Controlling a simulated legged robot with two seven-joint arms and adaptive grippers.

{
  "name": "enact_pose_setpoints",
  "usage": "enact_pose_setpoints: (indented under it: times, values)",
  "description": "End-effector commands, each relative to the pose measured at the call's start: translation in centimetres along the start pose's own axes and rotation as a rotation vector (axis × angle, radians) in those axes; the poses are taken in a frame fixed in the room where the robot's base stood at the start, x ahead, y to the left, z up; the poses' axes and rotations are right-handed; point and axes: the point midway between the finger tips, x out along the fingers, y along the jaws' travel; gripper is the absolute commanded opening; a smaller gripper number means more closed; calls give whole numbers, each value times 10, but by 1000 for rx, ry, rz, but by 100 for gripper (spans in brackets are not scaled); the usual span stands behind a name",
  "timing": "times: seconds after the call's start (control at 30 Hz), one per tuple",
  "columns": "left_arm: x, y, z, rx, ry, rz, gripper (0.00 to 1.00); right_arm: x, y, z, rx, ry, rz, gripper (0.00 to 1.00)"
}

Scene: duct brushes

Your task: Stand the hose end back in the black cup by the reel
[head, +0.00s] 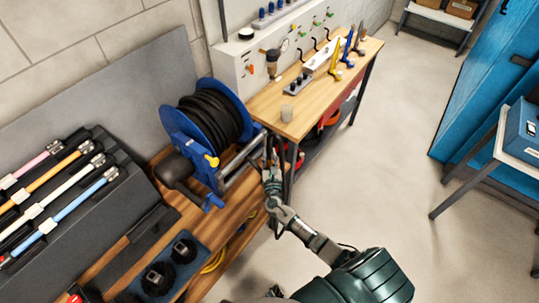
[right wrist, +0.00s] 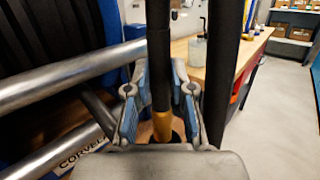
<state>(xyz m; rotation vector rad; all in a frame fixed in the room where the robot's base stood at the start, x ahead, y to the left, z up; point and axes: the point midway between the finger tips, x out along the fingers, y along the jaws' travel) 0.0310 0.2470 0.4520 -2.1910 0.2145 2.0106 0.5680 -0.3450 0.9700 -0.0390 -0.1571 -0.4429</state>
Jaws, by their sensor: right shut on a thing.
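My right gripper (head: 271,172) is beside the blue hose reel (head: 183,150). In the right wrist view its two blue-padded fingers (right wrist: 160,95) are shut on the black hose (right wrist: 158,50), which runs upright between them. The brass-coloured hose end (right wrist: 162,126) points down below the fingers. A dark shape shows just behind this end; I cannot tell whether it is the black cup or whether the end is inside it. My gripper hides that spot in the head view. My left gripper is not in view.
Metal reel bars (right wrist: 60,80) run close left of the fingers, and a thick black upright (right wrist: 225,60) stands close on the right. The floor on the right (head: 385,150) is clear.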

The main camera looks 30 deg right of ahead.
Motion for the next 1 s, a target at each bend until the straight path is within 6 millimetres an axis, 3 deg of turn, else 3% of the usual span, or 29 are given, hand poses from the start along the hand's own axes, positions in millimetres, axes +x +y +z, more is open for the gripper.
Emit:
enact_pose_setpoints:
  times: [0.27,1.0]
  values:
    - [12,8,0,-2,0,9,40,-2,2,-12,0,-2,0,0]
    - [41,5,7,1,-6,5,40,-8,2,-45,2,0,2,0]
